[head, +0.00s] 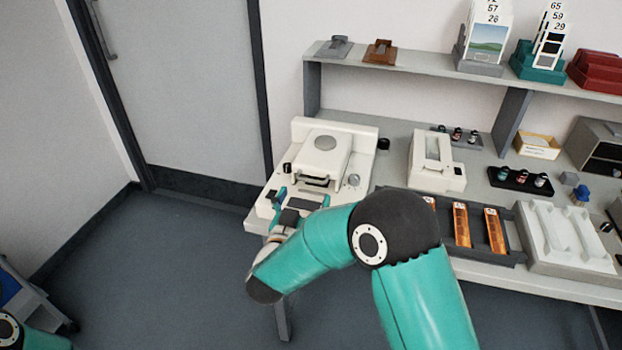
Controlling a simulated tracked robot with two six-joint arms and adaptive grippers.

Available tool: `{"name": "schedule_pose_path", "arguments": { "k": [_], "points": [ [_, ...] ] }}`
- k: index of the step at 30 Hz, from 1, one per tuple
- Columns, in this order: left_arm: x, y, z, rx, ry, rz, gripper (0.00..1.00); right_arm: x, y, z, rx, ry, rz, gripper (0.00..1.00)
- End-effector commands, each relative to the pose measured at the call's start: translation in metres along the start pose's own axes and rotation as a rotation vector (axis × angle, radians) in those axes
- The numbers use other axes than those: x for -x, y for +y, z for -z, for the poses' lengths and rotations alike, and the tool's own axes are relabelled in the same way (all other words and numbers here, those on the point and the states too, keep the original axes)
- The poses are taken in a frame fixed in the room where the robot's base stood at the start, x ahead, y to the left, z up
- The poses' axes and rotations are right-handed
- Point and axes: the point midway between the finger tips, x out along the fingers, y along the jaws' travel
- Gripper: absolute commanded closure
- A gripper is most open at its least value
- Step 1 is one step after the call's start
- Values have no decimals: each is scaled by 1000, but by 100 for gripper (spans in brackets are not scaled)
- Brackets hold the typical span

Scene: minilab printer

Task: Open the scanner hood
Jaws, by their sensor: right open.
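The scanner (370,130) is a cream-white machine at the left end of the bench. Its hood (322,158) is a pale lid with a round grey disc on top and a dark handle (314,181) along its front edge. The hood appears to lie down on the body. My right gripper (303,196) is open at the front of the scanner, just in front of the handle. Its teal fingers point toward the hood, and I see no contact with the handle. My left gripper is out of view; only part of that arm shows at the lower left.
A second white device (436,162) stands right of the scanner. A dark tray with orange strips (462,226) and a white ribbed tray (565,238) lie along the front. A shelf (420,72) runs above the bench. Open floor (170,270) lies to the left.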

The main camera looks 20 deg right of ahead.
Motion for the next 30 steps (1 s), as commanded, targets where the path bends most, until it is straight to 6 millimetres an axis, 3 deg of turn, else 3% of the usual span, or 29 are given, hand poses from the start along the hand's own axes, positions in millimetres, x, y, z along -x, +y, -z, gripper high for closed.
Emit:
{"name": "schedule_pose_path", "arguments": {
  "k": [3,9,22,30],
  "points": [
    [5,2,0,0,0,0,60,-25,1,0,0,-1,-3,8],
    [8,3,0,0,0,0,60,-52,0,0,1,-1,-1,8],
    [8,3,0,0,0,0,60,-62,0,-1,1,0,1,8],
    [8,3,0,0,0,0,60,-62,1,0,1,0,-1,51]
  ]
}}
